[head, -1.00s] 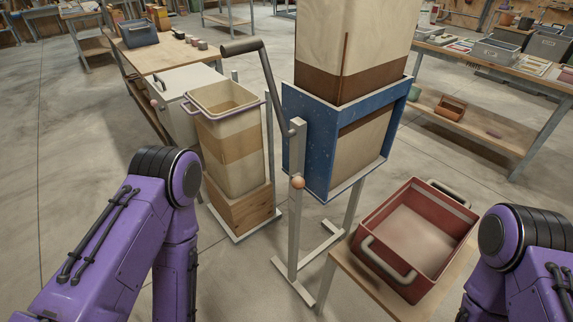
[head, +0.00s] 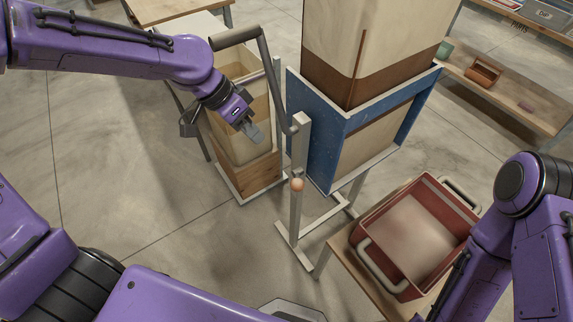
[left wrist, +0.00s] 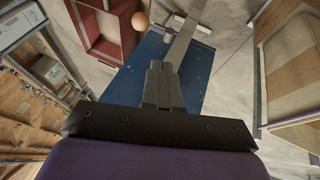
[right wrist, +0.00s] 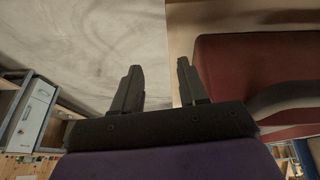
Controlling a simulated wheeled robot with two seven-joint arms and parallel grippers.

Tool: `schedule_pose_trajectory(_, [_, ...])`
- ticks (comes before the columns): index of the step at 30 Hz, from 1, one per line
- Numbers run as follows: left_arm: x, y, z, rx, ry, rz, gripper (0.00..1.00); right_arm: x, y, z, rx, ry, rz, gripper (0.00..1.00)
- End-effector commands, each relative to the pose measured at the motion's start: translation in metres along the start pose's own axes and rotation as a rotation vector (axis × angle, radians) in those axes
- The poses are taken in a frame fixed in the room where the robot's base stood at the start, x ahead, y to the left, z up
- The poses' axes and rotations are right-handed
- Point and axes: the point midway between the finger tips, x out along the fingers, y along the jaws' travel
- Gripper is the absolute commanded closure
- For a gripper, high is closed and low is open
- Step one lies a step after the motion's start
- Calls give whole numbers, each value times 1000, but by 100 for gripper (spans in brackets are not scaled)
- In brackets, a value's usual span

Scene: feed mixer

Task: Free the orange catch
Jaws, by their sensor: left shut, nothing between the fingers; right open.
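The orange catch (head: 297,184) is a small round knob on the grey upright post (head: 299,150) in front of the blue frame. It also shows in the left wrist view (left wrist: 140,20), at the top. My left gripper (head: 254,132) is shut and empty, left of the post and above the catch's height in the picture, apart from both. In the left wrist view its fingers (left wrist: 164,66) lie together and point toward the post. My right gripper (right wrist: 157,70) is open and empty beside the red tray (right wrist: 225,75); its fingers are not clear in the head view.
A lever with a dark handle (head: 236,38) rises from the post, close to my left arm. A beige bin (head: 232,70) stands on a wooden block behind the left gripper. The blue frame (head: 315,135) holds a tall hopper. The red tray (head: 366,215) sits on a small table.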

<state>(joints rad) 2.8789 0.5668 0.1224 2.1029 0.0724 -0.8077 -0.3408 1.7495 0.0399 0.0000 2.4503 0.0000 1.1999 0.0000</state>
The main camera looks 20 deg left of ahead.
Motion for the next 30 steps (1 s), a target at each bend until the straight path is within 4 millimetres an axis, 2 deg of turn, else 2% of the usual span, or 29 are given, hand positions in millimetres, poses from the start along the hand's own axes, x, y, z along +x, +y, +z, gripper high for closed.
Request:
schedule_pose_trajectory(5, [14,0,1,-3,-4,0,100,0,0,0,0,1,0,57])
schedule_pose_trajectory(18, [105,3,2,-3,-5,1,100,-6,0,-3,0,1,0,57])
schedule_pose_trajectory(24, [125,20,6,-3,0,0,100,-12,1,-5,0,1,-1,57])
schedule_pose_trajectory(30, [132,24,7,-3,3,-1,100,-12,1,-5,0,1,0,57])
